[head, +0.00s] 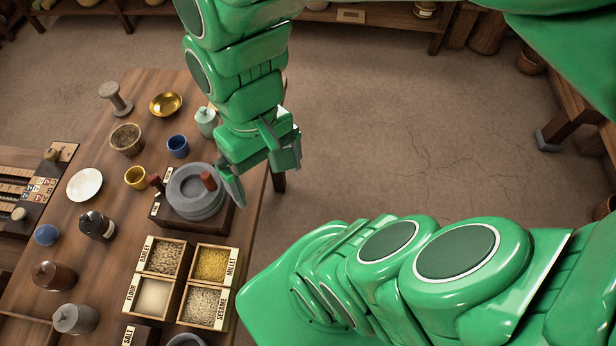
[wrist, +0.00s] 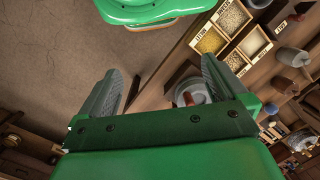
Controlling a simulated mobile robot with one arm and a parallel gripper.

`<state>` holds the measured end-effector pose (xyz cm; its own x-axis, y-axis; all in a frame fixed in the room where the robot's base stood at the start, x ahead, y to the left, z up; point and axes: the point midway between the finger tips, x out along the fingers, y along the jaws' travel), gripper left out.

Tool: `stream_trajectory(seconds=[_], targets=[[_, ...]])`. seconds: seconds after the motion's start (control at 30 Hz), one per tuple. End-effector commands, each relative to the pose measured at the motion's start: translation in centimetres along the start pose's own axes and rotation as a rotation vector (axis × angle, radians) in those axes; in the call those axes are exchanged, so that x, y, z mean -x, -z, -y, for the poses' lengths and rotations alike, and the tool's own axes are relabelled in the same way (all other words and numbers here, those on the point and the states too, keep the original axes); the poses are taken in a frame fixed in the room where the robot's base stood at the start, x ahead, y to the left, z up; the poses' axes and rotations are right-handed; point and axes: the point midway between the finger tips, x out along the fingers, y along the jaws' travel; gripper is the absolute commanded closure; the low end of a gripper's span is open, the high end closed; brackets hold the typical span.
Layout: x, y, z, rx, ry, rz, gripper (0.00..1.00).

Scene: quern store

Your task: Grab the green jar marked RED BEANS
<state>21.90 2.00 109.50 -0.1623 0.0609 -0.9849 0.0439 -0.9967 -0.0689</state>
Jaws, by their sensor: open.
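A pale green lidded jar (head: 206,121) stands upright near the right edge of the wooden table in the head view, just left of my arm. No lettering on it can be read from here, so I cannot tell if it is marked RED BEANS. My gripper (head: 264,180) is open and empty. It is in front of the jar and to its right, over the table's right edge beside the stone quern. In the wrist view my gripper (wrist: 160,75) shows its two fingers spread with nothing between them; I cannot make out the jar there.
The stone quern (head: 196,198) with a red handle sits close left of my gripper. A blue cup (head: 178,146), a brass bowl (head: 166,104) and a basket-like pot (head: 127,139) surround the jar's left side. Labelled grain boxes (head: 211,264) stand nearer. Open floor lies right.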

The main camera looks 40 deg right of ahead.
Motion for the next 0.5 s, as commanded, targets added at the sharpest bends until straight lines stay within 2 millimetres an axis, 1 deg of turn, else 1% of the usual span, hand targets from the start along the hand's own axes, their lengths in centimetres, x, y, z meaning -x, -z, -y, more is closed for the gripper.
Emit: stream_trajectory(seconds=[0.03, 0.17, 0.27, 0.37, 0.47, 0.5], targets=[[0.3, 0.0, -1.8, -0.050, -0.053, -0.012, 0.01], [0.4, 0.0, -2.2, -0.061, -0.064, -0.017, 0.01], [0.5, 0.5, -2.5, -0.062, -0.071, -0.017, 0.01], [0.7, 1.8, -2.5, -0.048, -0.070, -0.018, 0.01], [1.0, 3.9, -2.7, -0.027, -0.071, -0.027, 0.01], [1.1, 4.9, -2.7, -0.017, -0.072, -0.032, 0.01]])
